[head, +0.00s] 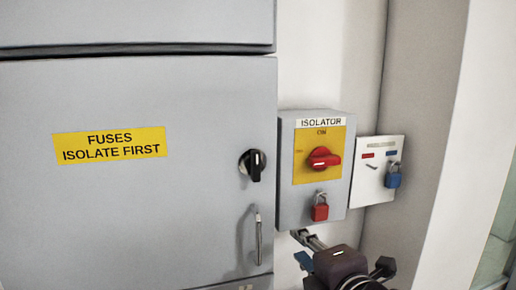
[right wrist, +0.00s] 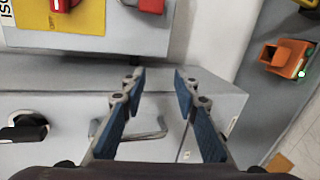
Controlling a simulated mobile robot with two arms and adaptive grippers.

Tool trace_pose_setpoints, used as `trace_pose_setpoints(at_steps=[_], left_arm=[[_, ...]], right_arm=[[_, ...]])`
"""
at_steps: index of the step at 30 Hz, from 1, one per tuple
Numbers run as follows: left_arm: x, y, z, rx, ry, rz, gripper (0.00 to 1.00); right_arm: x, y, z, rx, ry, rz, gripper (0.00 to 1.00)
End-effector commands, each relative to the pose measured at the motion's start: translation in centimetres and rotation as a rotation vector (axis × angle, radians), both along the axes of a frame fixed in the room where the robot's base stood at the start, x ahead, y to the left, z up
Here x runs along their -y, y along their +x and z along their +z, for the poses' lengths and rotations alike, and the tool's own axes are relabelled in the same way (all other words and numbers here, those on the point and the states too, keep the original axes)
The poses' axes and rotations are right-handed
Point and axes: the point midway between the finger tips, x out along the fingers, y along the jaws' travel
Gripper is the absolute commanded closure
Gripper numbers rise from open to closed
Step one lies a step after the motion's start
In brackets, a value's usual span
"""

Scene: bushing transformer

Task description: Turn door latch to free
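The door latch is a black rotary knob (head: 253,165) with a white mark, at the right edge of the grey fuse door (head: 130,215). Its grip stands about upright. The knob also shows at the left edge of the right wrist view (right wrist: 22,128). A metal pull handle (head: 259,235) is below it. My right gripper (head: 302,248) is low in the head view, to the right of the handle and below the isolator box. In the right wrist view its two blue fingers (right wrist: 160,78) are apart with nothing between the tips. My left gripper is not in view.
The isolator box (head: 285,190) with a red switch (head: 322,158) and red padlock (head: 320,208) stands right of the door, above my right gripper. A small panel (head: 367,192) holds a blue padlock (head: 393,180). An orange device (right wrist: 288,58) shows in the right wrist view.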

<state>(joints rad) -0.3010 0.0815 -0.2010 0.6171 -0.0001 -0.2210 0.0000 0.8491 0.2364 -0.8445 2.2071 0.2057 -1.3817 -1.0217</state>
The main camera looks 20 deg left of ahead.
Motion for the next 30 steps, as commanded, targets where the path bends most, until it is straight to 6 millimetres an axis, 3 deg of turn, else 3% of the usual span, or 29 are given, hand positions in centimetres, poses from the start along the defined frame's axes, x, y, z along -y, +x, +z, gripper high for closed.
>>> trace_pose_setpoints(at_steps=[1,3,6,10,18,23,30], left_arm=[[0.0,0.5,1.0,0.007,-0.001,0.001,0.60],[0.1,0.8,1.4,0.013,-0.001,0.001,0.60],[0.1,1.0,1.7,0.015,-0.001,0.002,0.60],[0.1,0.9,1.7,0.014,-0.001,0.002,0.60],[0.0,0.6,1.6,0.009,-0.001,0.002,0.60],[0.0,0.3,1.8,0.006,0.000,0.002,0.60],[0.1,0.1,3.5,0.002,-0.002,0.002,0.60]], right_arm=[[-0.8,-2.3,4.1,0.113,-0.088,0.059,0.72],[-1.5,-5.0,7.4,0.254,-0.220,0.125,0.72],[-2.3,-7.8,10.6,0.442,-0.412,0.193,0.72],[-3.0,-9.4,13.4,0.656,-0.654,0.239,0.72],[-3.6,-10.3,17.0,0.926,-1.014,0.250,0.72],[-3.7,-10.2,17.7,0.973,-1.089,0.247,0.72],[-5.5,-7.6,18.0,0.974,-1.096,0.248,0.72]])
